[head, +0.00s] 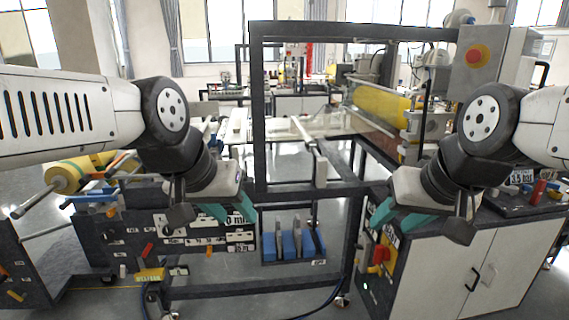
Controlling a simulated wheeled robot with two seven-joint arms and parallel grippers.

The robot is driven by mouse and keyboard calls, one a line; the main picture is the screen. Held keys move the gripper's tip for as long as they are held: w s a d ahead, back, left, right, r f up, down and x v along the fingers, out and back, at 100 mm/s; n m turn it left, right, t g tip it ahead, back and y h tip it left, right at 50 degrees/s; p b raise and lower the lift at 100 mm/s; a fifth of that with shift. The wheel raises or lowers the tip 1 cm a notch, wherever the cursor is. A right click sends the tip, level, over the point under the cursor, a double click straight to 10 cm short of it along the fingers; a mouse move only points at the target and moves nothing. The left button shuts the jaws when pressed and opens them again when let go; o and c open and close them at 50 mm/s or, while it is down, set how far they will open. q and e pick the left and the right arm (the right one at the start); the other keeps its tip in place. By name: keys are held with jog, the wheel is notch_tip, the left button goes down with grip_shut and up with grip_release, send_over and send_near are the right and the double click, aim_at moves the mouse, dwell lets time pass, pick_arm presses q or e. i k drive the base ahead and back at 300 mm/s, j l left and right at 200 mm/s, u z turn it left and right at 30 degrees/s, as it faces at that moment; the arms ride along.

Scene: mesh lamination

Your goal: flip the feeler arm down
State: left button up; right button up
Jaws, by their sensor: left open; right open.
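A thin pale bar (301,130) slants toward me inside the dark frame, with an upright pale block (321,169) at its near end. It may be the feeler arm, but I cannot tell for sure. My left gripper (232,211) is open and empty, with teal fingers, left of the bar and in front of the dark panel. My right gripper (394,218) is open and empty, right of the bar and above the yellow-and-red switch area. Neither gripper touches the bar.
The dark machine frame (257,110) stands between my arms. A blue holder (290,246) hangs low in the middle. A labelled panel (130,240) with small levers is at left. A white cabinet (440,270) is at right, below a control box with a red button (477,56). A yellow roll (382,104) lies behind.

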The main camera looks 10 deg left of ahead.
aim_at(123, 271)
jog(key=u, duration=1.25)
